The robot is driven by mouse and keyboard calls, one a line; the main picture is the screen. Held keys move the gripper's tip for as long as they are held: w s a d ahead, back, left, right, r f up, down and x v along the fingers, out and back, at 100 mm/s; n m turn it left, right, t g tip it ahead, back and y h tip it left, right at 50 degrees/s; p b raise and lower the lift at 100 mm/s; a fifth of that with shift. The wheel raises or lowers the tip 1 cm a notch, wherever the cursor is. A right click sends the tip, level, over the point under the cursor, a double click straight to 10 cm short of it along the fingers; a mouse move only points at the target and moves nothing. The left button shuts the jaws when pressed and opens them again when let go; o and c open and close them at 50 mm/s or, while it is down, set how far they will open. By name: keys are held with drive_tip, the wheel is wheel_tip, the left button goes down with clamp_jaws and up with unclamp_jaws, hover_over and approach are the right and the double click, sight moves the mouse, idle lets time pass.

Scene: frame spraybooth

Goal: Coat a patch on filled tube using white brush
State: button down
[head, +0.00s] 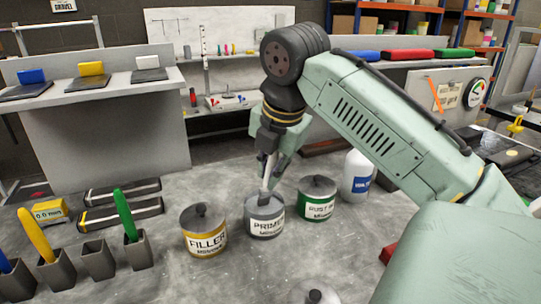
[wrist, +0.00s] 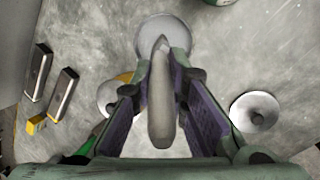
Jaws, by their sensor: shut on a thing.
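My gripper (head: 272,160) is shut on the white brush (head: 268,180) and holds it upright, tip down, over the PRIMER pot (head: 264,222). In the wrist view the white brush (wrist: 160,105) stands between the fingers (wrist: 162,75), in front of the grey pot (wrist: 150,32). The brush's lower end meets the pot's top; I cannot tell how deep it is. Two dark tubes with pale strips lie on the table at the left, a rear tube (head: 122,190) and a front tube (head: 120,214). I cannot tell which is the filled one.
The lidded FILLER pot (head: 204,236) and green-banded pot (head: 317,203) flank the PRIMER pot. A loose lid (head: 315,296) lies in front. Brush holders (head: 98,260) stand at the left front, one empty. A white bottle (head: 357,177) stands behind the pots. A yellow box (head: 50,211) sits left.

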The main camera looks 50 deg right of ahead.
drive_tip(key=shift+r+p, duration=2.4)
drive_tip(key=shift+r, duration=1)
